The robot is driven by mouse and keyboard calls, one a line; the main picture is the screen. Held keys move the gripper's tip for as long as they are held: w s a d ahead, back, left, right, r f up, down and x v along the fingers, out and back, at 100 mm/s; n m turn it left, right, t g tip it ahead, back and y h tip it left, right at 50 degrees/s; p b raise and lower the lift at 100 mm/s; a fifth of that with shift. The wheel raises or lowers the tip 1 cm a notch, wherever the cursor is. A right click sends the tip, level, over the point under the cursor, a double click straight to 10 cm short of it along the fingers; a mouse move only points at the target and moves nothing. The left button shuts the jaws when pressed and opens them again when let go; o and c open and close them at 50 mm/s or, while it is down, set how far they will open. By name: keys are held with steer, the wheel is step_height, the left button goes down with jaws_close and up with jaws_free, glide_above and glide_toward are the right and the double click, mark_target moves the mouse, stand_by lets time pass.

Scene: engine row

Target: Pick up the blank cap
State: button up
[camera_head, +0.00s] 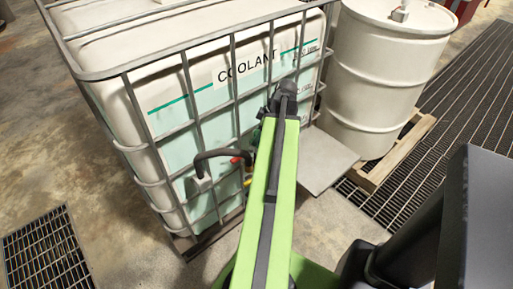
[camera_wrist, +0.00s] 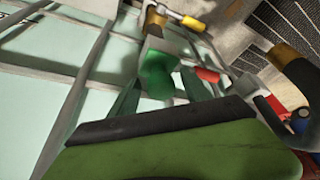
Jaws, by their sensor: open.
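In the wrist view, my gripper (camera_wrist: 161,88) is open, with its two dark green fingers spread apart. A rounded green piece (camera_wrist: 157,70) shows between and beyond the fingers, below a grey block-like fitting. I cannot tell for sure whether this green piece is the blank cap, or whether the fingers touch it. A yellow-ended piece (camera_wrist: 193,24) and a red piece (camera_wrist: 207,75) are close by on the right.
A caged white coolant tank (camera_head: 215,100) stands behind the arm, with metal bars close around the fittings. A black curved hose (camera_head: 207,155) is at its front. A grey plate (camera_head: 325,160) and a white drum (camera_head: 385,75) on a pallet are to the right.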

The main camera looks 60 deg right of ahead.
jaws_close()
stand_by(0.3)
steer(key=shift+r, duration=0.1)
steer(key=r+p, duration=0.1)
steer(key=p, duration=0.1)
steer(key=r+p, duration=0.1)
steer(key=r, duration=0.1)
steer(key=r+p, duration=0.2)
steer(key=shift+s+d+r+p, duration=0.1)
steer(key=shift+s+d+p, duration=0.05)
steer(key=shift+d+p, duration=0.15)
steer(key=s+d+r+p, duration=0.5)
steer(key=s+d, duration=0.1)
steer(key=d, duration=0.3)
steer(key=shift+s+r+p, duration=0.15)
steer(key=shift+r+p, duration=0.2)
steer(key=shift+p, duration=0.05)
